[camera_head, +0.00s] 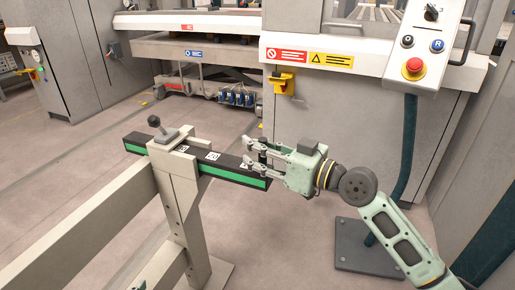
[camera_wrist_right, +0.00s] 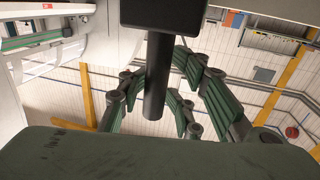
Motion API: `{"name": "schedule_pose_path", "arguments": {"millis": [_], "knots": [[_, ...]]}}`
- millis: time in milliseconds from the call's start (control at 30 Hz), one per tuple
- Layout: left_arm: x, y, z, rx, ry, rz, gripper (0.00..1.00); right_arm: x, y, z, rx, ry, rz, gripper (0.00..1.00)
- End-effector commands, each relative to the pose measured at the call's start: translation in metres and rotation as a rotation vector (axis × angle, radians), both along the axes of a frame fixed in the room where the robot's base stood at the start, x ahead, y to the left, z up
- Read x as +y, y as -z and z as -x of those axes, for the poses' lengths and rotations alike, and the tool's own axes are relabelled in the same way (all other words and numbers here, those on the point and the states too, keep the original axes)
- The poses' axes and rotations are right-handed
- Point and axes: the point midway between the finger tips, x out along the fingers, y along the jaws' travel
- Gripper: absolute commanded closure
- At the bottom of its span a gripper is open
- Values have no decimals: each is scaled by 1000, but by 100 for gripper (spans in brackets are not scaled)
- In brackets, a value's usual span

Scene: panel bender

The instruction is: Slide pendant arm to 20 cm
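The pendant arm (camera_head: 232,174) is a dark beam with a green side stripe and white marks on top. It passes through a clamp (camera_head: 175,137) with a black-knobbed lever (camera_head: 155,122) on a beige post. Its left end sticks out a little; a longer part extends right. My right gripper (camera_head: 260,152) is at the beam's right end, fingers apart. In the right wrist view, a black rod (camera_wrist_right: 155,85) runs from a black block (camera_wrist_right: 163,14) between the open fingers (camera_wrist_right: 158,100). A gap shows on its right; contact is unclear. The marks are too small to read. My left gripper is not visible.
A control box with a red emergency button (camera_head: 414,66) hangs at the upper right, with a dark hose below. The machine cabinet (camera_head: 345,120) stands behind my right gripper. A dark floor plate (camera_head: 370,250) lies at the lower right. Open floor lies left of the post.

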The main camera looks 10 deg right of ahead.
Motion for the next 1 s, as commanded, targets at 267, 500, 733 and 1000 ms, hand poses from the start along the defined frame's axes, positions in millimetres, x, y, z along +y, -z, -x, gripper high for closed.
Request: {"name": "schedule_pose_path", "arguments": {"millis": [267,500,733,1000], "knots": [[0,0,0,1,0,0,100,-1,-1,-1,-2,3,-1,64],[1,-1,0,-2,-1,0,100,-11,1,9,0,5,1,64],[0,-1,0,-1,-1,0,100,-43,2,45,3,4,6,64],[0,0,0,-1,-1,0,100,-72,1,76,2,3,-2,64]]}}
